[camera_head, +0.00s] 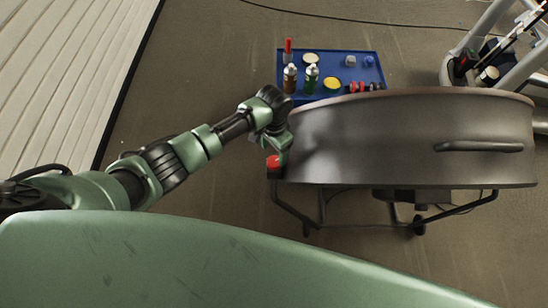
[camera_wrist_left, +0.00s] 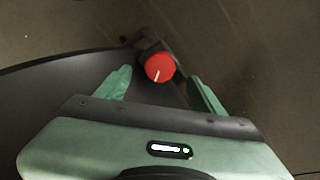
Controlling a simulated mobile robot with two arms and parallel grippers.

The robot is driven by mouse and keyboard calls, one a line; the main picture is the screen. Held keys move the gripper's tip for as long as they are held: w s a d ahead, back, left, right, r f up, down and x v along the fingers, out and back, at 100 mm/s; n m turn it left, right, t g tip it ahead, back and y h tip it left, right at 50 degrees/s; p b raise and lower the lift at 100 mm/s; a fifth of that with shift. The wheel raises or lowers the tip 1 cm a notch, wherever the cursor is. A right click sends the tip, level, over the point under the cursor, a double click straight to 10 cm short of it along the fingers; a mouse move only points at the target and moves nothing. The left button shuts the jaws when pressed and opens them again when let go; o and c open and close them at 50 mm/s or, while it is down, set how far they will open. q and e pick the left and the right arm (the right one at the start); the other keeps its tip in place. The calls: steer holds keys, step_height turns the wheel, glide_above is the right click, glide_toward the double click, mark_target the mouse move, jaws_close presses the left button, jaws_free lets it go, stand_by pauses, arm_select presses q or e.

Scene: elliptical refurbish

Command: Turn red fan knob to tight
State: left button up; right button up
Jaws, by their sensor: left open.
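The red knob (camera_wrist_left: 160,68) shows in the left wrist view, round with a white pointer line that runs down and slightly left from its middle. It sits on a dark bracket at the side of the dark drum fan (camera_head: 410,140). In the head view the red knob (camera_head: 273,162) is at the fan's left edge, just below my left gripper (camera_head: 278,144). In the left wrist view my left gripper (camera_wrist_left: 162,90) is open, with one green finger on each side of the knob and visible gaps. The knob's tightness marks cannot be seen. My right gripper is not in view.
A blue tray (camera_head: 350,92) with bottles, small tins and red weights lies on the floor behind the fan. The fan stands on a tubular frame (camera_head: 290,210). A grey metal frame (camera_head: 470,50) is at the upper right. A white slatted panel (camera_head: 60,70) is at the left.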

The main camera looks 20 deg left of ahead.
mark_target(274, 161)
arm_select(q)
step_height(274, 161, down, 6)
steer(key=shift+r+b, duration=0.25)
steer(key=shift+b, duration=0.05)
steer(key=c, duration=1.4)
